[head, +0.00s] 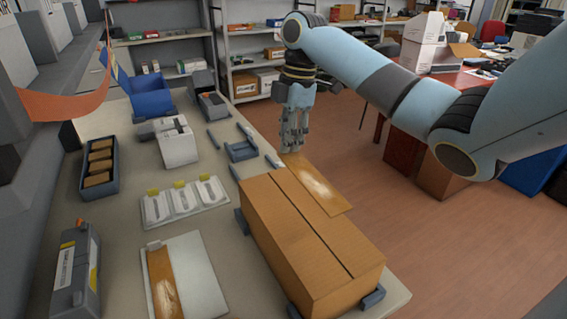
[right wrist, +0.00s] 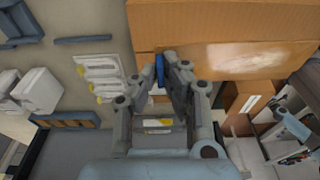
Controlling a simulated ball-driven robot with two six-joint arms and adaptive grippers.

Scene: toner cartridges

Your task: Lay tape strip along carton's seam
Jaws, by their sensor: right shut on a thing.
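The carton (head: 295,235), a long brown box, stands at the table's right edge with a dark seam running along its top. A brown tape strip (head: 318,186) with a pale glossy patch extends beside the carton's far right side, apart from the seam. My right gripper (head: 291,150) is shut on the strip's far end, beyond the carton. In the right wrist view the fingers (right wrist: 168,58) have a blue piece between them, and the strip (right wrist: 235,62) stretches right beside the carton (right wrist: 220,22). My left gripper is not in view.
Small grey blocks (head: 242,222) sit against the carton. To its left are a white sheet (head: 203,270) bearing a brown strip, a white tray (head: 185,202), a toner cartridge (head: 75,270) and a blue bin (head: 150,98). Right of the table is open floor.

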